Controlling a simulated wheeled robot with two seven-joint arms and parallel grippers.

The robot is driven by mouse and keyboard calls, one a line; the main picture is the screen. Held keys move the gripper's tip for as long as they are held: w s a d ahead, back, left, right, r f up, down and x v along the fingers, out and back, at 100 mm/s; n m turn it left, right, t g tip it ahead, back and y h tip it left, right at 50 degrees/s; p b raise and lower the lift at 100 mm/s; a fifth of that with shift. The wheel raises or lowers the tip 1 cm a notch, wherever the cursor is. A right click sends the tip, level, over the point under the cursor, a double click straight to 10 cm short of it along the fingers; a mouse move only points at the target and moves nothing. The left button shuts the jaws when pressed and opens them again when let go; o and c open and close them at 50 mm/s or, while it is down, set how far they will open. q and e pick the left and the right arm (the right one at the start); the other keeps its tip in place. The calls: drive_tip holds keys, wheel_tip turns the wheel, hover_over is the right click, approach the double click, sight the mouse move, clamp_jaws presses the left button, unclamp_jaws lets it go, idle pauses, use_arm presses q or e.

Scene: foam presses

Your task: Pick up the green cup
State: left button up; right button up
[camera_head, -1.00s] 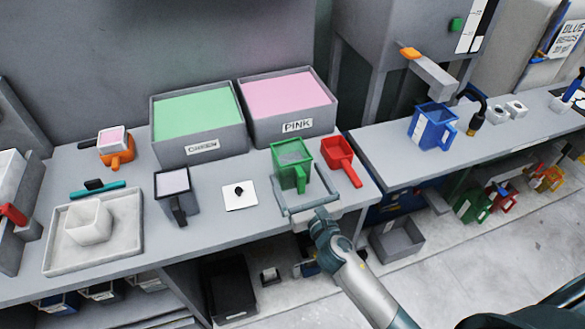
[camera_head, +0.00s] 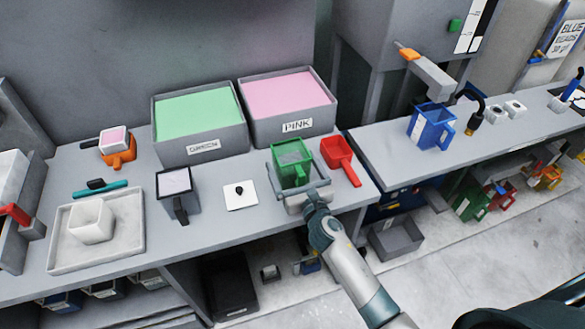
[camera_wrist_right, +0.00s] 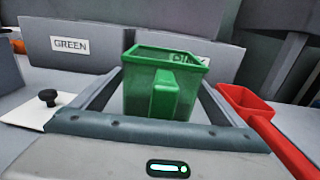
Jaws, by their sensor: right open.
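The green cup (camera_head: 291,160) stands upright on the grey bench, in front of the pink bin. In the right wrist view the green cup (camera_wrist_right: 165,85) is in the middle, its handle facing the camera. My right gripper (camera_head: 298,172) is around it, with one finger on each side of the cup. In the wrist view the fingers of the right gripper (camera_wrist_right: 160,88) are spread, with the cup between them. The far ends of the fingers are partly hidden. My left gripper is not in view.
A red scoop (camera_head: 341,160) lies close to the right of the cup. Bins of green beads (camera_head: 200,148) and pink beads (camera_head: 296,127) stand behind. A white plate with a black knob (camera_head: 240,200) lies to the left. A blue pitcher (camera_head: 430,128) stands farther right.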

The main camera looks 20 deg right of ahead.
drive_tip(key=c, duration=1.2)
drive_tip(key=shift+o, duration=0.2)
drive_tip(key=shift+r, duration=0.15)
drive_tip(key=shift+r, duration=0.45)
drive_tip(key=d+r, duration=0.9)
drive_tip(key=d, duration=0.2)
drive_tip(key=shift+d+r+b, duration=0.35)
drive_tip(key=shift+r, duration=0.05)
